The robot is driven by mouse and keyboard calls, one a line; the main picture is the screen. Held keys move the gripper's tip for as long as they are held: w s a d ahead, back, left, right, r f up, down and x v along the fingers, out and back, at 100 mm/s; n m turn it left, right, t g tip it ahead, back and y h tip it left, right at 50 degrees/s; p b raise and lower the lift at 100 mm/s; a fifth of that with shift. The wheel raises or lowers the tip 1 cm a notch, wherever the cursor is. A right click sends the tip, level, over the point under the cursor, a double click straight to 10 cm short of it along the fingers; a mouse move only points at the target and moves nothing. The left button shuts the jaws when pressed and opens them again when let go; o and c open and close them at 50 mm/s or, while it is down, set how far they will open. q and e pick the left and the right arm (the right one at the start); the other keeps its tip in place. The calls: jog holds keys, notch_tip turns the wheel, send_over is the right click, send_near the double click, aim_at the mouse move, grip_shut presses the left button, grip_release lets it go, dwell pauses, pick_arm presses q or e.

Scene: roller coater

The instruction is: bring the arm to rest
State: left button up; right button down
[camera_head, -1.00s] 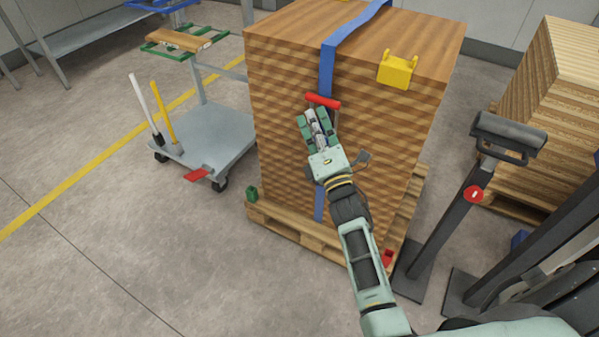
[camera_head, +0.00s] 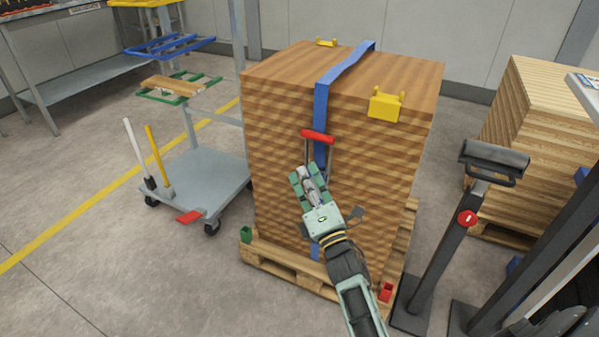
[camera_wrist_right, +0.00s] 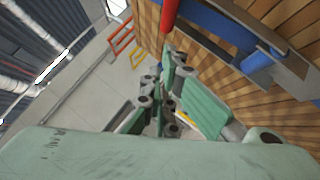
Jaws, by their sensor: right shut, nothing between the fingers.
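My right gripper (camera_head: 308,180) is shut and empty in the head view, in front of the near face of the stacked wooden load. It is just below the red handle (camera_head: 317,136) of the strap tensioner and apart from that handle. In the right wrist view, my right gripper's fingers (camera_wrist_right: 165,95) are together, with the red handle (camera_wrist_right: 170,14) and the blue strap (camera_wrist_right: 225,25) close beyond them. My left gripper is not in view.
The wooden load (camera_head: 275,125) stands on a pallet (camera_head: 290,268) with yellow corner guards (camera_head: 385,106). A grey cart (camera_head: 205,175) stands left. A dark post with a padded top (camera_head: 494,157) stands right. Floor at the lower left is clear.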

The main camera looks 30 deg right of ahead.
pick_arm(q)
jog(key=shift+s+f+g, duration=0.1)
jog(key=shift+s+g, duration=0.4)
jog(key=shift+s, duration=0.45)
pick_arm(e)
jog(key=v, duration=0.7)
jog(key=shift+s+d+f, duration=0.3)
